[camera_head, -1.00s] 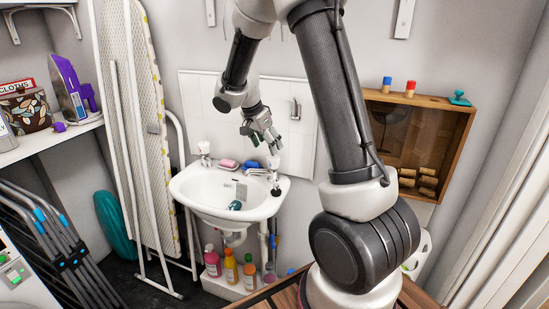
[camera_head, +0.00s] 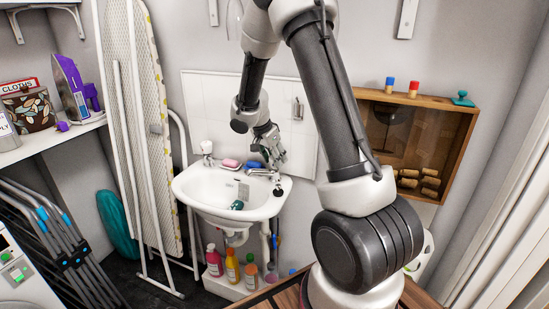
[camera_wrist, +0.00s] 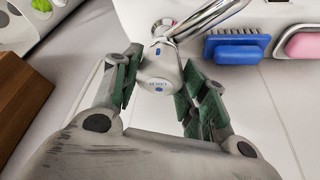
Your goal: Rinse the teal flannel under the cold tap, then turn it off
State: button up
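The teal flannel (camera_head: 237,205) lies crumpled in the white basin (camera_head: 190,190). The cold tap (camera_head: 262,172) stands at the basin's right rear; its white knob (camera_wrist: 160,72) with blue marks and chrome spout (camera_wrist: 208,18) show in the wrist view. My gripper (camera_head: 277,159) is over this tap. In the wrist view its green-padded fingers (camera_wrist: 160,88) are open on either side of the knob; I cannot tell whether they touch it. Another tap (camera_head: 207,148) stands at the left rear. No running water can be made out.
A blue brush (camera_wrist: 236,46) and a pink soap (camera_wrist: 303,42) lie on the basin's back ledge. Bottles (camera_head: 232,267) stand below the basin. A wooden wall cabinet (camera_head: 455,112) is at right, and an ironing board (camera_head: 150,130) leans at left.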

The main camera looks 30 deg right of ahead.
jog(key=shift+c, duration=0.5)
jog(key=shift+n, duration=0.4)
jog(key=shift+s+n+t+y, duration=0.1)
jog(key=shift+n+t+y, duration=0.25)
jog(key=shift+n, duration=0.55)
jog(key=shift+d+n+t+y, duration=0.1)
jog(key=shift+n+t+y, duration=0.4)
jog(key=shift+n, duration=1.3)
jog(key=o, duration=1)
jog(key=shift+o, duration=0.2)
jog(key=shift+t+h, duration=0.25)
